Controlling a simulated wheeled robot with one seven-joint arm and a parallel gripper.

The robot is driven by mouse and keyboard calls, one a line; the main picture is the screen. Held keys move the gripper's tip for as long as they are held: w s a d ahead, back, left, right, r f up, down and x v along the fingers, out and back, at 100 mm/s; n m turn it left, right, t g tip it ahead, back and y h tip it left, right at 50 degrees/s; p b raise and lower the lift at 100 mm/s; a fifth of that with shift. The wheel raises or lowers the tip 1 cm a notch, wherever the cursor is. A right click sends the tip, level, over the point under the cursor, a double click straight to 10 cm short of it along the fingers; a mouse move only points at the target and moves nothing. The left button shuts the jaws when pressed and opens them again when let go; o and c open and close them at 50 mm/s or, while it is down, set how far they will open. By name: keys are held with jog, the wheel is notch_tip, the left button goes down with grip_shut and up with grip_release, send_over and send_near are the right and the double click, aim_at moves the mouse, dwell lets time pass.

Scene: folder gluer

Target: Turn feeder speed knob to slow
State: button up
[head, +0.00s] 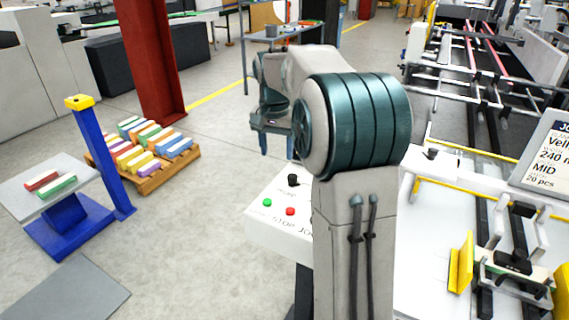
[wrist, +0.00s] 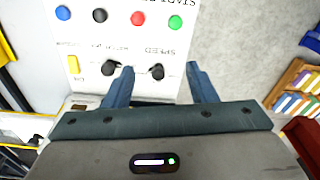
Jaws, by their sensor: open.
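The white control panel (wrist: 130,40) fills the upper left of the wrist view, its lettering upside down. A black knob (wrist: 157,72) sits by the word SPEED, and a second black knob (wrist: 112,67) sits to its left. In the head view a black knob (head: 293,180) shows on the panel (head: 262,228), beside my arm. My gripper (wrist: 159,68) is open and empty. In the wrist view the SPEED knob appears between its fingers; I cannot tell any contact. In the head view my gripper (head: 277,146) hangs above and beyond the panel. The knob's setting is too small to read.
Green (wrist: 175,22), red (wrist: 138,18), black (wrist: 100,15) and blue (wrist: 63,13) buttons line the panel, with a yellow switch (wrist: 72,65) near the knobs.

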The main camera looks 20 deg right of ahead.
aim_at(292, 176)
jog(key=w+d+f+m+p, duration=0.2)
jog(key=w+d+m, duration=0.2)
jog(key=w+d, duration=0.4)
jog(key=shift+g+y, duration=0.3)
jog(key=shift+g, duration=0.1)
jog(key=f+p, duration=0.1)
jog(key=f, duration=0.5)
jog(key=f+p, duration=0.1)
jog(key=f, duration=0.6)
jog(key=shift+s+d+f, duration=0.1)
jog(key=shift+s+f, duration=0.1)
jog(key=shift+f, duration=0.1)
jog(key=c, duration=1)
